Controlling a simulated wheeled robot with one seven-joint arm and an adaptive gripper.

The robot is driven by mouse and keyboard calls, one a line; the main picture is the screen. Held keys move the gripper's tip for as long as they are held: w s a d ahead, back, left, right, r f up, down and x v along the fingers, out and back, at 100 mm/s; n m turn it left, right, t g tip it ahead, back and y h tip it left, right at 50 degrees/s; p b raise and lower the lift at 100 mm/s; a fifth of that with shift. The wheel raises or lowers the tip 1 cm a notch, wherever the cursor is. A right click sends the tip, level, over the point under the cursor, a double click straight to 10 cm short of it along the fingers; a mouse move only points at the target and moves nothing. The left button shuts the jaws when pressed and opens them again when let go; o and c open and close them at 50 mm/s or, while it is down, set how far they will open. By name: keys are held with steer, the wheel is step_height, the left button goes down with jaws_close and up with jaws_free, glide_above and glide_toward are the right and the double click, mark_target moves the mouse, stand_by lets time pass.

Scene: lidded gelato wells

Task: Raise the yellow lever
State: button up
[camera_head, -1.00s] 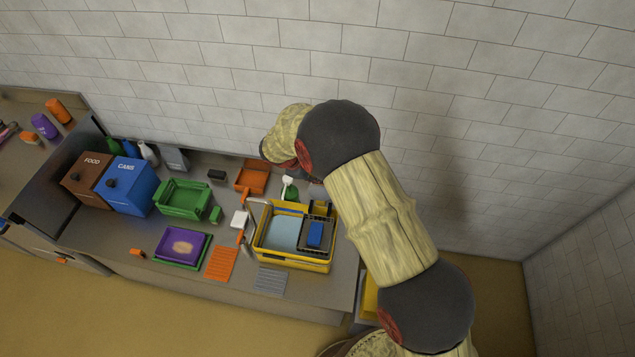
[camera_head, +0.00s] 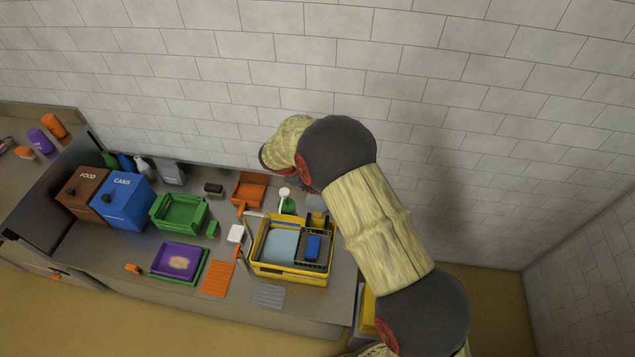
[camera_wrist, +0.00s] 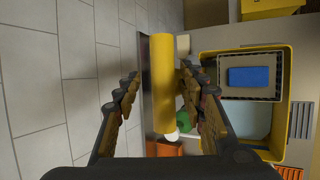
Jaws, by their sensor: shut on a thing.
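The yellow lever (camera_wrist: 162,85) shows in the wrist view as a thick upright yellow bar between the fingers of my gripper (camera_wrist: 159,82). The gripper is shut on it. A narrow gap seems to show on the left side of the bar in this view, and the exact contact is hard to see. In the head view my arm reaches over the counter's back right, and its end hides both gripper and lever.
A yellow-rimmed sink (camera_head: 290,274) with a blue sponge (camera_head: 313,246) is beside the arm. A green bottle (camera_head: 287,204) with a white top stands behind it. An orange dustpan (camera_head: 249,188), green crate (camera_head: 180,212) and blue CANS bin (camera_head: 124,204) stand farther left. The tiled wall is close behind.

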steer(key=shift+d, duration=0.1)
steer(key=v, duration=1.2)
stand_by(0.4)
steer(key=s+d+f+m+g, duration=0.2)
steer(key=s+d+m, duration=0.1)
steer(key=s, duration=0.5)
steer(key=s+d+r+m+t+y+b, duration=0.1)
steer(key=s+d+r+m+b, duration=0.2)
steer(key=s+d, duration=0.5)
steer(key=s+d+r+m+t+y+b, duration=0.1)
steer(key=s+d+r+m+y+b, duration=0.1)
steer(key=s+d+r+m+b, duration=0.2)
steer(key=s+d+r+m+t+y+b, duration=0.1)
steer(key=s+d+r+m+b, duration=0.3)
steer(key=s+d, duration=0.9)
steer(key=d+m+y+b, duration=0.1)
steer(key=d+m+b, duration=0.1)
steer(key=b, duration=0.2)
steer(key=shift+r+b, duration=0.2)
steer(key=shift+b, duration=0.1)
